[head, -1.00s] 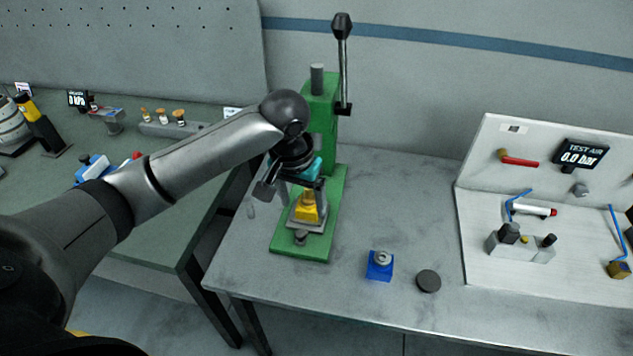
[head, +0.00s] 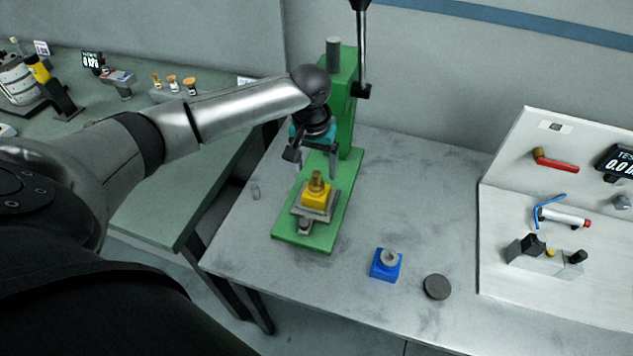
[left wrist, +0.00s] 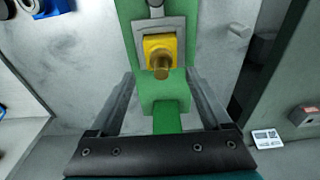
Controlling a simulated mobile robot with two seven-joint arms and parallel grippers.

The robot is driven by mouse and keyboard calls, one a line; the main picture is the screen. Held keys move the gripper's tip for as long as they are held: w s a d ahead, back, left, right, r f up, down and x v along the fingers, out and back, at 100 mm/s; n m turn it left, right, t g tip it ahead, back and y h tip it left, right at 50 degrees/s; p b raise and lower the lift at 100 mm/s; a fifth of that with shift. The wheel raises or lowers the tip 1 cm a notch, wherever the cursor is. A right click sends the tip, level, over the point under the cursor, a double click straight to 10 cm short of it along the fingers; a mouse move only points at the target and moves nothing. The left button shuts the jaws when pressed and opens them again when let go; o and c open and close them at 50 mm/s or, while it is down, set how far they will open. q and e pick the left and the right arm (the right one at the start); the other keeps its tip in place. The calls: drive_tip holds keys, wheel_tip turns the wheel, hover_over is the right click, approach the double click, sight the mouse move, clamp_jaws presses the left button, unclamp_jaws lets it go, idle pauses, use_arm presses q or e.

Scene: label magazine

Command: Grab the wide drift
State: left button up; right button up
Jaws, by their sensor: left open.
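A brass stepped pin (head: 317,181) stands upright in a yellow block (head: 316,197) on the bed of the green press (head: 339,195). No label shows which piece is the wide drift. Several small brass-topped pieces (head: 173,82) stand in a grey rack on the green bench. My left gripper (head: 313,165) is open and empty, above and behind the pin, under the press head. In the left wrist view the brass pin (left wrist: 161,66) and yellow block lie just beyond the spread fingers (left wrist: 160,82), apart from them. My right gripper is out of view.
A blue block (head: 385,264) with a grey ring and a dark disc (head: 437,287) lie on the table's front. A white test panel (head: 510,260) with fittings stands at right. The press lever (head: 361,50) rises behind my gripper.

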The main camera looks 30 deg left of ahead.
sight(316, 174)
use_arm(q)
drive_tip(key=shift+w+a+f+b, duration=0.1)
drive_tip(key=shift+w+f, duration=0.1)
drive_tip(key=shift+f, duration=0.7)
drive_tip(key=shift+w+a+f+b, duration=0.1)
drive_tip(key=shift+w+f+b, duration=0.05)
drive_tip(key=shift+f, duration=0.7)
drive_tip(key=shift+w+a+f+b, duration=0.1)
drive_tip(key=shift+w+f, duration=0.1)
drive_tip(key=shift+f, duration=0.7)
clamp_jaws()
